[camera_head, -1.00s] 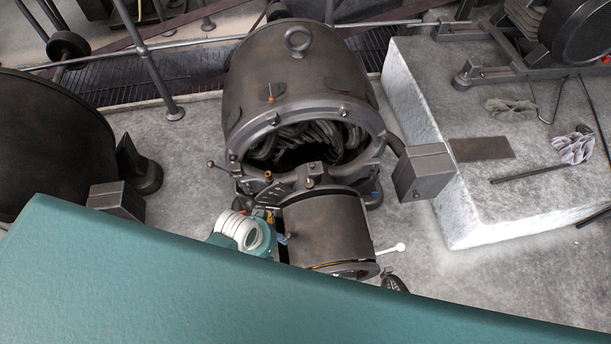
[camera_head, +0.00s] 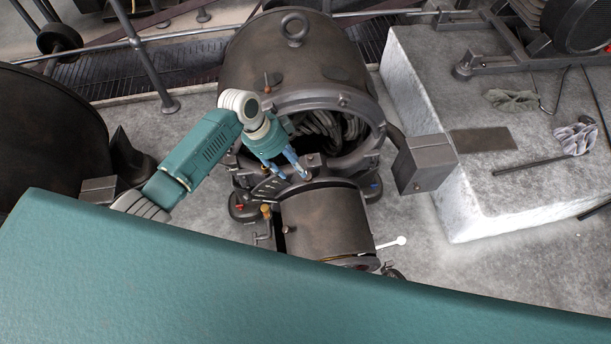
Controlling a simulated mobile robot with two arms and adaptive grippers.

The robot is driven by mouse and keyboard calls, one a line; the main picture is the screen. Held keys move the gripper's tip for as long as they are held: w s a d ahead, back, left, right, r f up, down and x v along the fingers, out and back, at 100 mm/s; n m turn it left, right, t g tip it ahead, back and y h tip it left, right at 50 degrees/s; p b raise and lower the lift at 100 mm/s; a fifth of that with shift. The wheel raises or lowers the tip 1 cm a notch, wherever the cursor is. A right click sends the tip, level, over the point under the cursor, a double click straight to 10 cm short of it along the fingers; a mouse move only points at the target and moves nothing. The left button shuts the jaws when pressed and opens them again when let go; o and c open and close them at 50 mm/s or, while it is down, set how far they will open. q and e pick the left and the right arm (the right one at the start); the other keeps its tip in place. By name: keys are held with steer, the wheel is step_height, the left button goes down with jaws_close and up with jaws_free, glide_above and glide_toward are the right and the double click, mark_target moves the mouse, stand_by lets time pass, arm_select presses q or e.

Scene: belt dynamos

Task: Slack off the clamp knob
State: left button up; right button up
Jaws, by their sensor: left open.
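A dark dynamo (camera_head: 240,55) with a lifting eye on top and coils in its open end stands in the middle. A smaller dark cylinder (camera_head: 325,225) sits in front of it. A small upright knob-like fitting (camera_head: 312,160) stands on the bracket between them; I cannot tell for sure that it is the clamp knob. My left gripper (camera_head: 299,170), teal with blue fingers, points down and right at this bracket. Its fingers are open, with the tips just beside the fitting; contact cannot be told. The gripper and wrist hide the left part of the dynamo's rim. My right gripper is out of view.
A lever with a white ball end (camera_head: 400,241) sticks out right of the small cylinder. A dark box (camera_head: 425,165) juts out at the dynamo's right. A pale stone block (camera_head: 480,200) bears a dark plate (camera_head: 483,139), rod and cloths. Another dark machine (camera_head: 45,130) stands left.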

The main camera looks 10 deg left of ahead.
mark_target(307, 178)
arm_select(q)
steer(key=shift+m, duration=0.5)
steer(key=x, duration=0.3)
steer(key=w+x, duration=0.1)
steer(key=x, duration=0.5)
steer(key=shift+w+d+b, duration=0.15)
steer(key=shift+d+b, duration=0.05)
steer(key=shift+b, duration=0.2)
jaws_close()
